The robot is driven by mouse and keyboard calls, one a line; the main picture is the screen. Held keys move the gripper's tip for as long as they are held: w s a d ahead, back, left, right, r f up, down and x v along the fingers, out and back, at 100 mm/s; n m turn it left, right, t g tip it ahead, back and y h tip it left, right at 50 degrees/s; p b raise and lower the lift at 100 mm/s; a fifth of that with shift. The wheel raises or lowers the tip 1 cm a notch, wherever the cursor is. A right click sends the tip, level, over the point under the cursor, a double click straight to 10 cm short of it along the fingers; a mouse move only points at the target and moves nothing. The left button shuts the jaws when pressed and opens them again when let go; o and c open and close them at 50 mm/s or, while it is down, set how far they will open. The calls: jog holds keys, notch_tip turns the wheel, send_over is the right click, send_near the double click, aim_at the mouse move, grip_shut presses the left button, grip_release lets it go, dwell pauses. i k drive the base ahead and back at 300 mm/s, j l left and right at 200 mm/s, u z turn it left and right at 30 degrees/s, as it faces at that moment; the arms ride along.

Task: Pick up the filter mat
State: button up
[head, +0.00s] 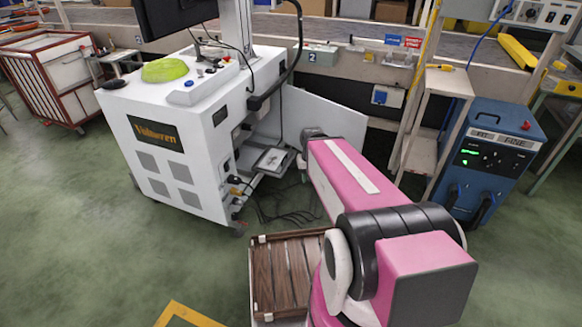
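A flat grey piece with a darker middle (271,160) sticks out of the open side of the white cabinet (165,165). It may be the filter mat, but I cannot be sure at this size. My pink arm reaches toward the cabinet's open side. My gripper (302,158) is at its far end, small and dark, just right of the grey piece. I cannot tell whether it touches the piece or whether its fingers are open. A yellow-green rounded thing (166,69) lies on the cabinet top.
The cabinet's open door (325,115) stands behind my gripper. Dark cables (285,212) hang and lie on the floor below. A brown slatted surface (283,275) is beside my arm's base. A blue machine (490,160) and a shelf stand (430,125) are at the right. Green floor is clear at left.

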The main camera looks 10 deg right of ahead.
aim_at(275, 160)
jog(key=i+l+u, duration=0.35)
jog(key=l, duration=0.3)
jog(key=i+l+u, duration=0.35)
jog(key=i+l, duration=0.15)
jog(key=l, duration=0.3)
jog(key=i+l+u, duration=0.2)
jog(key=l, duration=0.2)
jog(key=k, duration=0.05)
